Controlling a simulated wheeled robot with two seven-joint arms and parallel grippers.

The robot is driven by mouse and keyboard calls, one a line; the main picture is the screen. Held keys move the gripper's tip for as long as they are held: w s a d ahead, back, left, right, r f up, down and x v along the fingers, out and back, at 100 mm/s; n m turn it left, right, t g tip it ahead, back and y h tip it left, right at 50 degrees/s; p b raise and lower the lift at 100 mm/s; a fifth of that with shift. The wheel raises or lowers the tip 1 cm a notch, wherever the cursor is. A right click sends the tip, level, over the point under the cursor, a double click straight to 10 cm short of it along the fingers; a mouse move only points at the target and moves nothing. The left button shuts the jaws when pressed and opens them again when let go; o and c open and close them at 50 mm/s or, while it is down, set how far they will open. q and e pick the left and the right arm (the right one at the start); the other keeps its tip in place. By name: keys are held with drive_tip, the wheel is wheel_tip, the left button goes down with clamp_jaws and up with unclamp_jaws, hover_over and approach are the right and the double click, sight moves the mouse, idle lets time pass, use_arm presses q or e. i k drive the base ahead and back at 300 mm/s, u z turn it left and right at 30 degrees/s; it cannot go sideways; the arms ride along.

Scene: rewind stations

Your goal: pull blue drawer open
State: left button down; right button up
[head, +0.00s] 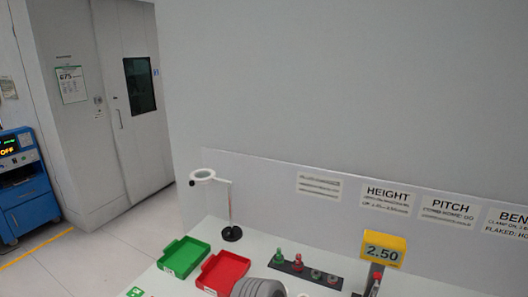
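A blue cabinet (28,212) stands on the floor at the far left of the head view, partly cut off by the picture's edge. Its front seems to have drawer panels, but they are too small to tell apart clearly, and I see no drawer standing out. A unit with a lit display (10,143) sits on the cabinet.
A white table in front holds a green tray (163,268), a red tray (246,261), a ring stand (231,233), a dark rack with small parts (298,269) and a yellow 2.50 display (382,253). Floor between cabinet and table is clear.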

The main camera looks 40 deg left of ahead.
sight(9, 199)
drive_tip(key=u, duration=3.5)
drive_tip(key=k, duration=0.65)
drive_tip(key=u, duration=0.35)
drive_tip(key=i, duration=1.55)
drive_tip(key=z, duration=0.6)
drive_tip(key=i, duration=2.05)
drive_tip(key=z, duration=0.35)
drive_tip(key=i, duration=4.2)
drive_tip(key=u, duration=0.2)
